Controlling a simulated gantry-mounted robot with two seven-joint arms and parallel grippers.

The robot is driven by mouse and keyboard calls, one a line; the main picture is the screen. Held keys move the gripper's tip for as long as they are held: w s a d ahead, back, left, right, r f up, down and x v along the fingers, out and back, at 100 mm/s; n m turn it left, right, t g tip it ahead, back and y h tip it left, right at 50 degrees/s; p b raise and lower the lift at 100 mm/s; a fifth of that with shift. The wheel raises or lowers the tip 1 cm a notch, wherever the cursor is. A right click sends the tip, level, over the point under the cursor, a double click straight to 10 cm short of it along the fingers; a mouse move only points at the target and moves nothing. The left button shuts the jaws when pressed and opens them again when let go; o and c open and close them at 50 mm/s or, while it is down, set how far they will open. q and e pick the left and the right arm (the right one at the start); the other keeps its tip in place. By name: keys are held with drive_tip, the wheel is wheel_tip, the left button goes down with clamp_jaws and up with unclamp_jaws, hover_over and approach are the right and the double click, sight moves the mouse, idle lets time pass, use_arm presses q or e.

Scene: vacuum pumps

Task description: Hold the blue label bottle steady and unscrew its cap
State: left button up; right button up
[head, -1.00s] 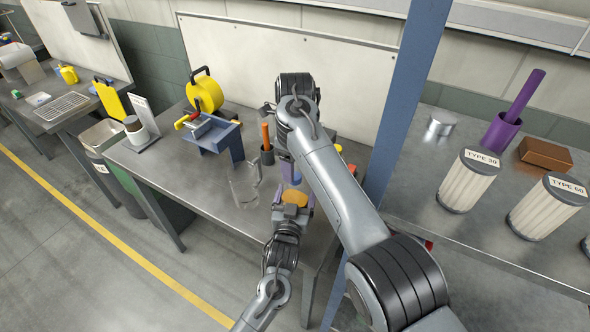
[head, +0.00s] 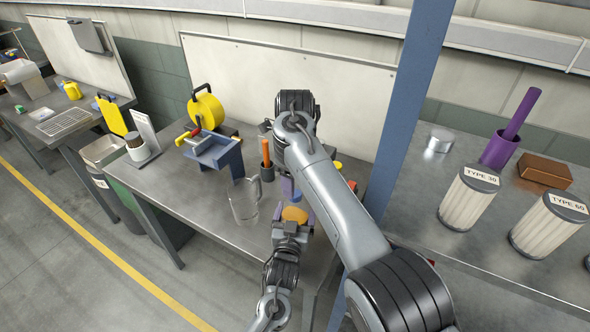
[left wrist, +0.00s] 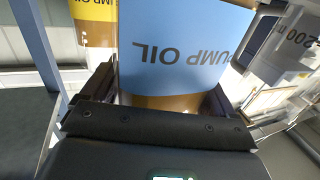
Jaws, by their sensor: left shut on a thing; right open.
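The bottle with the blue PUMP OIL label (left wrist: 180,45) fills the middle of the left wrist view, its label text upside down and brown oil at its lower edge there. My left gripper (head: 291,228) is shut on it; its black fingers (left wrist: 102,92) flank the bottle. In the head view an amber rounded surface (head: 294,214) shows at these fingers. My right gripper (head: 287,172) is open just beyond the left one, mostly covered by my right arm. I cannot make out the cap or whether the right fingers touch it.
A clear beaker (head: 244,202) stands left of my left gripper. A dark cup with an orange handle (head: 266,168) and a blue fixture (head: 216,156) are farther back. A yellow-label bottle (left wrist: 97,20) is close by. A blue post (head: 404,110) rises at right.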

drive_tip(key=shift+f, duration=1.75)
clamp_jaws()
drive_tip(key=n, duration=0.3)
drive_tip(key=shift+n, duration=0.3)
drive_tip(key=shift+o, duration=0.4)
unclamp_jaws()
